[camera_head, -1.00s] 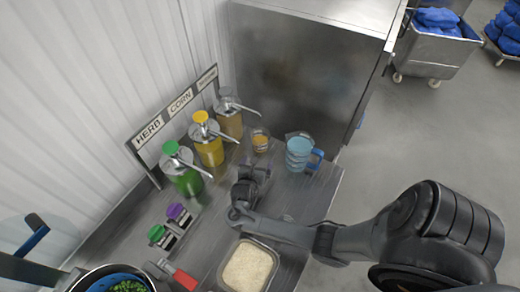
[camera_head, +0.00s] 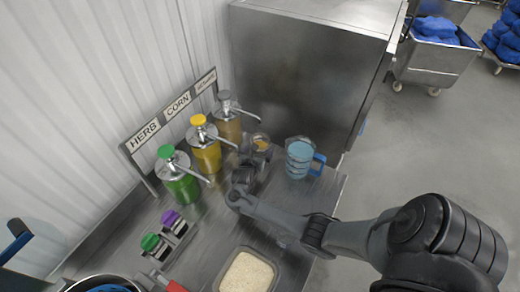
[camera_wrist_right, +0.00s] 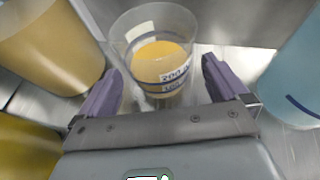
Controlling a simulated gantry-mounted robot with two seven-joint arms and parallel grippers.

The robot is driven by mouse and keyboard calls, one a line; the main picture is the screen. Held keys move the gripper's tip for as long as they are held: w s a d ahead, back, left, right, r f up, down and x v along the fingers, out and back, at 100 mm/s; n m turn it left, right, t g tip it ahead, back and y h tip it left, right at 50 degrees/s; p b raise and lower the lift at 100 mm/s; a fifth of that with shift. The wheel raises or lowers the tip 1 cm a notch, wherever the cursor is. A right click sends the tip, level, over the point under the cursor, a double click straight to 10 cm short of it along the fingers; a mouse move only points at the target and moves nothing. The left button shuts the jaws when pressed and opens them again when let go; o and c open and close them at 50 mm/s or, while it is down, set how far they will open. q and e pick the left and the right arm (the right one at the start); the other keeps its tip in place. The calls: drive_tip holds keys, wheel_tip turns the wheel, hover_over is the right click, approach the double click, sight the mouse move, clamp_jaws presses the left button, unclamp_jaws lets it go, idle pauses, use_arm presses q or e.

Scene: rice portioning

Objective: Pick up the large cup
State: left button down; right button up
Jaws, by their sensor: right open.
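A clear cup with orange contents and a printed white label (camera_wrist_right: 157,52) stands on the steel table. In the head view the cup (camera_head: 260,140) is partly covered by my right gripper (camera_head: 257,153). In the right wrist view my gripper (camera_wrist_right: 160,80) is open, with one purple finger on each side of the cup's lower part; I see gaps beside it. A larger light-blue cup with a blue handle (camera_head: 300,158) stands to the right of it, and its side shows at the right edge of the wrist view (camera_wrist_right: 297,80). My left gripper is not in view.
Green (camera_head: 180,182), yellow (camera_head: 206,155) and amber (camera_head: 229,125) pump bottles stand at the left, under a sign. A steel cabinet (camera_head: 300,80) rises behind the cups. A tray of rice (camera_head: 220,278) sits at the front. Two small holders with green and purple tops (camera_head: 170,235) stand left.

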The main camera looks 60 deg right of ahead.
drive_tip(key=shift+x, duration=1.15)
drive_tip(key=shift+c, duration=0.3)
drive_tip(key=c, duration=1.1)
drive_tip(key=shift+o, duration=0.2)
drive_tip(key=shift+a+r, duration=0.1)
drive_tip(key=shift+r, duration=0.1)
